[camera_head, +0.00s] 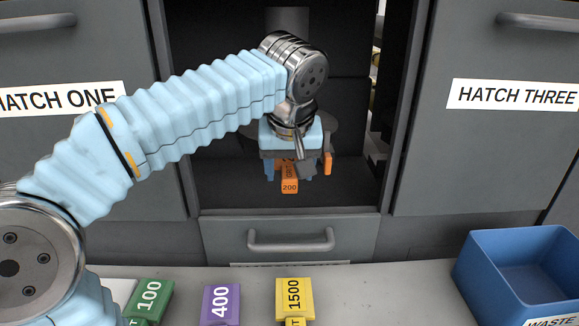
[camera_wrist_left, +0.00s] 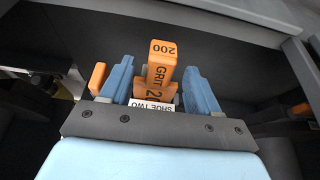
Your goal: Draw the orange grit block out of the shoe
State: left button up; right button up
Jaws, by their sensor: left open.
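The orange grit block (camera_head: 289,186), marked 200, sits in the recess between hatch one and hatch three, under my left gripper. In the left wrist view the block (camera_wrist_left: 162,68) stands between two blue fingers. My left gripper (camera_wrist_left: 161,85) is open around it, with a gap visible on each side. A white label reading SHOE TWO (camera_wrist_left: 152,106) shows at the block's base, on the shoe. Most of the shoe is hidden by the gripper in the head view. My right gripper is not in view.
Green 100 (camera_head: 148,298), purple 400 (camera_head: 221,303) and yellow 1500 (camera_head: 294,299) blocks lie on the front slab. A blue waste bin (camera_head: 478,282) stands at right. Grey hatch panels flank the recess, and a drawer handle (camera_head: 291,240) sits below it.

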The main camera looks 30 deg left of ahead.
pick_arm(q)
jog(key=p+v, duration=0.3)
jog(key=v, duration=1)
jog(key=shift+r, duration=0.35)
